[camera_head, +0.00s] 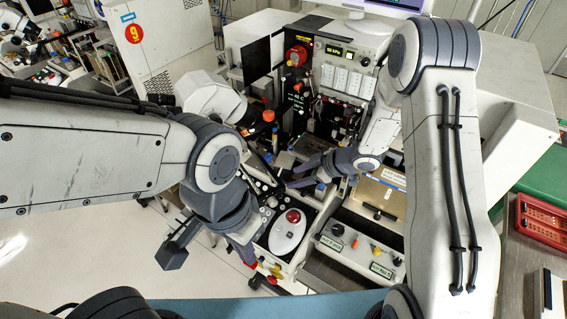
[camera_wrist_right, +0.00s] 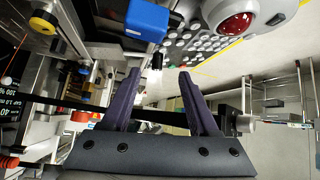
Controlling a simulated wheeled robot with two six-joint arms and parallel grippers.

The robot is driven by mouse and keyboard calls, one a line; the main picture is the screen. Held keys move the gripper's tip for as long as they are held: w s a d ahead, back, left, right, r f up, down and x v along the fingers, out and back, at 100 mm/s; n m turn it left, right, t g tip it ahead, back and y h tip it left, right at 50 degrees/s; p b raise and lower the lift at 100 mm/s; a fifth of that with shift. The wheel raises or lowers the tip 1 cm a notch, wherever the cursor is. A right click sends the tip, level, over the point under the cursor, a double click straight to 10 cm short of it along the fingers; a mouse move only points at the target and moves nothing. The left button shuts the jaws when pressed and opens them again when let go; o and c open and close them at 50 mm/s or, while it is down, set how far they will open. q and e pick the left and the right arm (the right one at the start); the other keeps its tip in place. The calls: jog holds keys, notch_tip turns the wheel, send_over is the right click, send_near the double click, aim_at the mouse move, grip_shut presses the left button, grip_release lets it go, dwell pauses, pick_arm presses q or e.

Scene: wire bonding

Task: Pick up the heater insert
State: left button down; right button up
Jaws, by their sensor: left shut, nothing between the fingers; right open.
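I cannot clearly pick out the heater insert; a small dark piece with a pale end (camera_wrist_right: 156,64) shows just beyond the fingertips in the right wrist view, but I cannot tell what it is. My right gripper (camera_head: 301,175) is open over the front of the bonding machine, its fingers pointing left. In the right wrist view my right gripper (camera_wrist_right: 158,78) has its two purple fingers apart, with nothing seen held between them. My left gripper (camera_head: 246,252) is shut and empty, pointing down beside the button console, partly hidden by its wrist.
A red button (camera_head: 293,216) sits on a white console, and also shows in the right wrist view (camera_wrist_right: 236,22). A blue block (camera_wrist_right: 147,20) is near the fingertips there. A panel with knobs (camera_head: 360,246) stands front right; a red tray (camera_head: 541,220) lies far right.

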aim_at(281, 166)
jog(key=shift+x, duration=0.85)
jog(key=p+x, duration=0.2)
jog(key=x, duration=0.2)
jog(key=shift+w+a+f, duration=0.15)
jog(key=shift+w+a, duration=0.15)
jog(key=shift+w+a+f, duration=0.1)
jog(key=shift+a+f, duration=0.1)
jog(key=shift+f, duration=0.05)
grip_shut()
